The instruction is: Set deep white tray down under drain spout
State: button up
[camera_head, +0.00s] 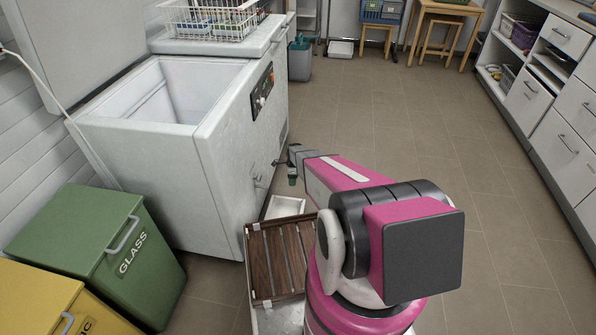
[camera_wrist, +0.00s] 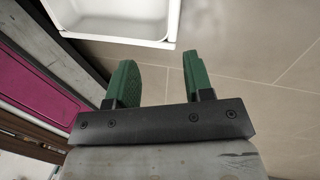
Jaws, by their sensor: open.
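The deep white tray (camera_head: 284,208) appears to rest on the floor in front of the white chest appliance, partly hidden by a slatted wooden rack. Its rim and corner show at the top of the wrist view (camera_wrist: 118,39). A small pale fitting that looks like the drain spout (camera_head: 258,182) sticks out of the appliance's front, low down, near and above the tray. I cannot tell whether the tray is directly under it. My gripper (camera_head: 292,178) points down close to the tray. Its green fingers (camera_wrist: 160,76) are apart with nothing between them, clear of the tray rim.
The chest appliance (camera_head: 215,160) stands open at left. Green (camera_head: 110,255) and yellow (camera_head: 55,305) bins stand at lower left. White drawers (camera_head: 560,110) line the right. The tiled floor (camera_head: 430,140) between is clear.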

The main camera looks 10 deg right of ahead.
jog(key=s+r+n, duration=0.6)
jog(key=s+r, duration=0.2)
jog(key=r, duration=0.4)
jog(key=s+r+n+t, duration=0.1)
jog(key=s+r+n, duration=0.6)
jog(key=r, duration=0.5)
jog(key=s+a+r+n+t+h, duration=0.1)
jog(key=s+r+n, duration=0.6)
jog(key=s+r, duration=0.3)
notch_tip(320, 180, up, 3)
jog(key=shift+s+f, duration=0.15)
